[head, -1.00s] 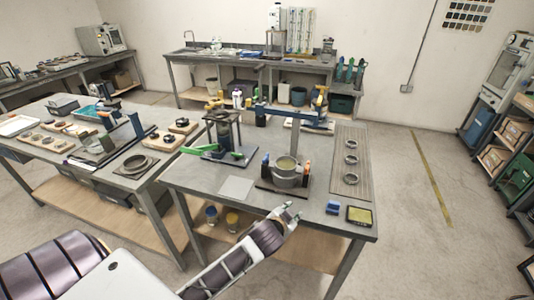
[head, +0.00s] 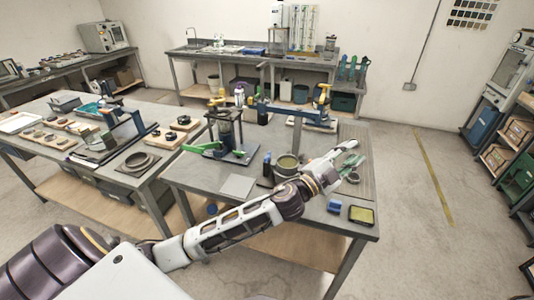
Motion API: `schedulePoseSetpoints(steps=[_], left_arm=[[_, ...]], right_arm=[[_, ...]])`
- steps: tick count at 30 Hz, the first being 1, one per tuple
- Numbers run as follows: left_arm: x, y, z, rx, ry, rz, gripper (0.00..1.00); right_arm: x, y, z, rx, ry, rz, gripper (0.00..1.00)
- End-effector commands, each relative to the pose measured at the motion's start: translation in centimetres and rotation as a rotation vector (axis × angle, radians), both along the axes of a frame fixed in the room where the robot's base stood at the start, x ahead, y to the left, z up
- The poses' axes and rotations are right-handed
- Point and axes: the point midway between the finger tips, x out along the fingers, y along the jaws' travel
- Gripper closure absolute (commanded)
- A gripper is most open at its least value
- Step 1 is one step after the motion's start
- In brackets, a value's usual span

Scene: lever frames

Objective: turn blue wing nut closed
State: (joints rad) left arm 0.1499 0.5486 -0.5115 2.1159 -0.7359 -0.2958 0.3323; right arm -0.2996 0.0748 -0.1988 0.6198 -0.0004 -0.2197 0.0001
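I cannot clearly make out a wing nut at this size. A small upright blue part (head: 267,164) stands at the left of the round grey pot (head: 287,163) on the near table; it may be the blue wing nut. My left arm reaches in from the lower left, across the front of the pot, and hides its right side. My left gripper (head: 350,158) is above the ribbed board, right of the pot and apart from the blue part. Its fingers are too small to tell open from shut. My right gripper is not in view.
A blue block (head: 334,206) and a yellow-topped dark tray (head: 361,215) lie at the table's front right. A flat grey plate (head: 238,186) lies left of the pot. A green-handled device (head: 225,135) and a long blue bar (head: 290,111) stand behind.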

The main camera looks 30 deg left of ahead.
Motion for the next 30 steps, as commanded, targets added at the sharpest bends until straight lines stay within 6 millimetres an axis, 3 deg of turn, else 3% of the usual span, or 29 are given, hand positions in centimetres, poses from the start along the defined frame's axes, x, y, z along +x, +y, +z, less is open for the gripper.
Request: schedulePoseSetpoints(steps=[6,13,21,30], left_arm=[[-1.3,-3.8,3.5,0.159,-0.180,-0.175,0.68],[-3.2,-6.9,4.5,0.357,-0.317,-0.355,0.68],[-4.9,-8.5,3.0,0.626,-0.410,-0.548,0.68],[-5.3,-6.7,-0.6,0.964,-0.413,-0.720,0.68]], right_arm=[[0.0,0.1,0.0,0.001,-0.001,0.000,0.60],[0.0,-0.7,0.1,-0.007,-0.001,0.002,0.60],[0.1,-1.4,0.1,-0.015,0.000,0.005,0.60],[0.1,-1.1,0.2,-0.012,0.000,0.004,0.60]])
